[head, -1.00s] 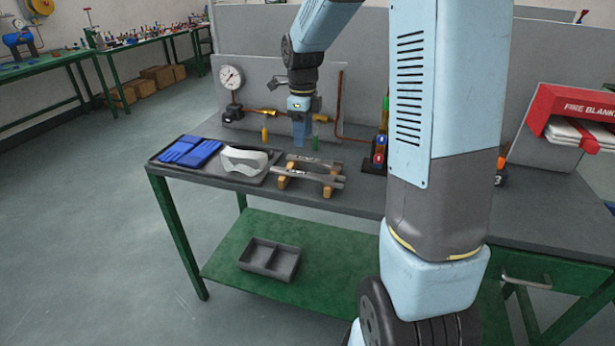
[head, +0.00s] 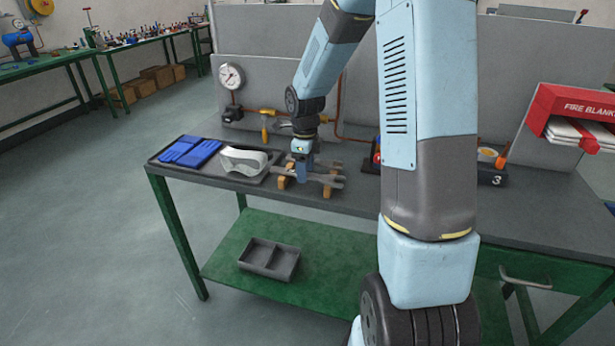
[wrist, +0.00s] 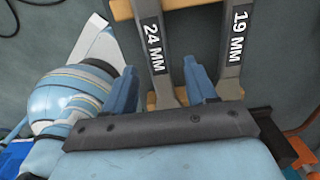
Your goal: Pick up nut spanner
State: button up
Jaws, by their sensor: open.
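Two grey metal spanners lie side by side across a wooden rack (wrist: 122,10) on the bench. In the wrist view one is marked 24 MM (wrist: 153,40) and the other 19 MM (wrist: 238,40). My gripper (wrist: 160,82) is open, its fingers on either side of the 24 MM spanner's handle in this view. The right finger appears between the two spanners. Whether the fingers touch the metal cannot be told. In the head view my gripper (head: 302,174) points down over the rack (head: 328,191) and hides part of the spanners (head: 328,178).
A tray (head: 160,160) left of the rack holds blue gloves (head: 190,152) and white goggles (head: 243,160). A pressure gauge (head: 231,76) and copper pipework (head: 338,105) stand behind. A grey bin (head: 268,258) sits on the green lower shelf (head: 222,262).

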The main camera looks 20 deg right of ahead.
jog(key=shift+f, duration=0.2)
grip_shut()
dwell(0.4)
